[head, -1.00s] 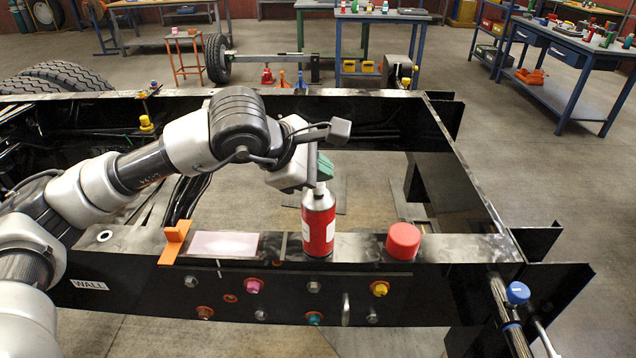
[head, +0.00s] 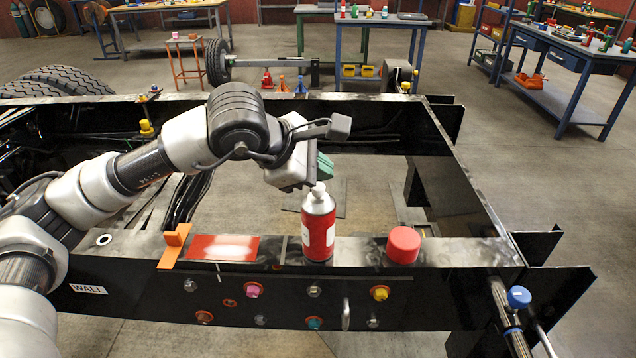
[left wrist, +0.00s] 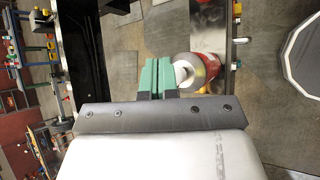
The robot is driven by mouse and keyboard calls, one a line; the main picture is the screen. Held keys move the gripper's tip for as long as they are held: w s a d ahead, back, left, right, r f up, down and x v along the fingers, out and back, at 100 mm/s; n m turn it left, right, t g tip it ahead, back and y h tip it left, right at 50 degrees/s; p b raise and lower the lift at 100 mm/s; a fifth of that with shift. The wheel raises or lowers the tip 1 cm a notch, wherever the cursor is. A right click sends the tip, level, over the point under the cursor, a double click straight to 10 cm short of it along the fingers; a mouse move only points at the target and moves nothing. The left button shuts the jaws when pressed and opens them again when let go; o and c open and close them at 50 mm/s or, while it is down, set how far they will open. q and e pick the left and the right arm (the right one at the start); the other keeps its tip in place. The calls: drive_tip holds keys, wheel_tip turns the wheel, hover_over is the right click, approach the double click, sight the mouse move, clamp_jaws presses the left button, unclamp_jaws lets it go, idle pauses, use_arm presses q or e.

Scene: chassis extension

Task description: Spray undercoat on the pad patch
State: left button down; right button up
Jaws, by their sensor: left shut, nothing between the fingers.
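The pad patch (head: 224,248) is a rectangle on top of the black near rail. A red spray can (head: 318,228) with a white label and white nozzle stands upright on the rail, right of the patch. It also shows in the left wrist view (left wrist: 207,69). My left gripper (head: 324,167) has green fingers, pressed together and empty, just above and behind the nozzle. In the left wrist view the fingers (left wrist: 158,75) are beside the can's top. My right gripper is not in view.
A red cap (head: 403,245) sits on the rail right of the can. An orange bracket (head: 174,246) stands at the patch's left edge. Coloured bolts line the rail's near face. The black chassis frame surrounds open space behind; workbenches stand farther back.

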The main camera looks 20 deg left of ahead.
sight(318, 188)
use_arm(q)
drive_tip(key=shift+r, duration=0.1)
drive_tip(key=shift+r+p, duration=1.5)
drive_tip(key=shift+r, duration=1.45)
drive_tip(key=shift+f, duration=0.1)
